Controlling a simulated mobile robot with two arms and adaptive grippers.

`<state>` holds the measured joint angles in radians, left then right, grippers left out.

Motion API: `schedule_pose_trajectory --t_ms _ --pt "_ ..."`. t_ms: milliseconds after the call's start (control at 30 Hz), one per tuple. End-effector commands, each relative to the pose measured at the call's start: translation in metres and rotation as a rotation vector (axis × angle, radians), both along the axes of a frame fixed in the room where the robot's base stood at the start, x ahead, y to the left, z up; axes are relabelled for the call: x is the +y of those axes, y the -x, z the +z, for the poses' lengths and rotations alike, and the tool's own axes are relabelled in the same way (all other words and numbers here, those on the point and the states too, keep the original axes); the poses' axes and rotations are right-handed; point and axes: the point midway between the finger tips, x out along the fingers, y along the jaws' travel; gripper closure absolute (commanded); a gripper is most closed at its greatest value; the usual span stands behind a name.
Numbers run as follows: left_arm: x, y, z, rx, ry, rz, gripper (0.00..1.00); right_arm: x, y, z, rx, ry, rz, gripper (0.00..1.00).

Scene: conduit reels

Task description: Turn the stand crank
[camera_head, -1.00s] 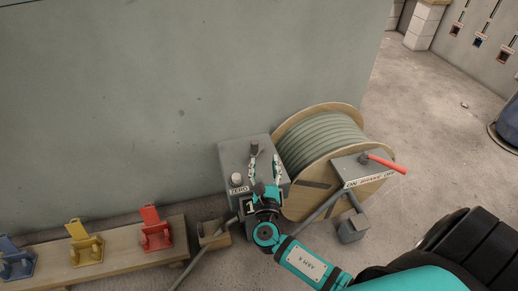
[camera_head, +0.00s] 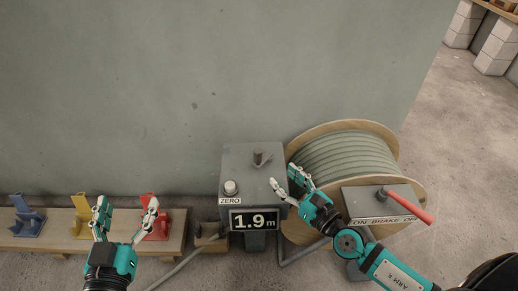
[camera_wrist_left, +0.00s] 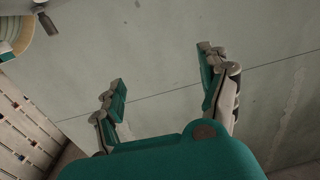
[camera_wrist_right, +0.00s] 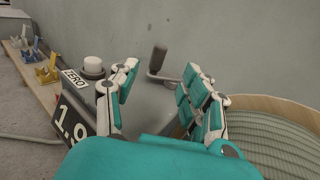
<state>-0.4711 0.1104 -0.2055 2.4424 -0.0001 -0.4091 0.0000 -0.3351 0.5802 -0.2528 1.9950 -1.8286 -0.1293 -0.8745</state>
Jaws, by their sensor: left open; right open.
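The stand crank (camera_head: 258,156), a small dark handle on a short arm, stands on top of the grey stand box (camera_head: 240,170). It also shows in the right wrist view (camera_wrist_right: 157,60), beyond and between the fingers. The box's front display (camera_head: 255,220) reads 1.9 m. My right gripper (camera_head: 287,179) is open and empty at the box's right front edge, apart from the crank. My left gripper (camera_head: 127,215) is open and empty in front of the wooden beam at the left. In the left wrist view its fingers (camera_wrist_left: 160,68) face the bare wall.
A white ZERO button (camera_head: 231,187) is on the box. Behind my right gripper stands a wooden cable reel (camera_head: 350,160); a brake box with a red lever (camera_head: 408,204) is right of it. Blue, yellow and red (camera_head: 157,228) clamps sit on the beam (camera_head: 60,243). A wall stands behind.

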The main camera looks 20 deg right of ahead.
Motion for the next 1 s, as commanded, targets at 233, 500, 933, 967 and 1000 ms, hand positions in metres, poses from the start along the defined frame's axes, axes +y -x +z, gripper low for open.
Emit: schedule_pose_trajectory --t_ms 233,500,933,967,1000 --pt "0.008 0.009 -0.036 0.210 -0.053 0.014 0.23 0.019 -0.055 0.003 -0.004 -0.004 -0.002 0.53" --pt "0.009 0.010 -0.041 0.227 -0.057 0.015 0.23 0.035 -0.100 0.000 -0.002 -0.002 0.000 0.53" --pt "0.008 0.008 -0.034 0.190 -0.048 0.014 0.23 0.041 -0.117 0.000 0.000 0.000 0.000 0.53" --pt "0.008 0.008 -0.034 0.190 -0.048 0.014 0.23 0.041 -0.117 0.000 0.000 0.000 0.000 0.53" --pt "0.008 0.008 -0.034 0.190 -0.048 0.014 0.23 0.041 -0.117 0.000 0.000 0.000 0.000 0.53"
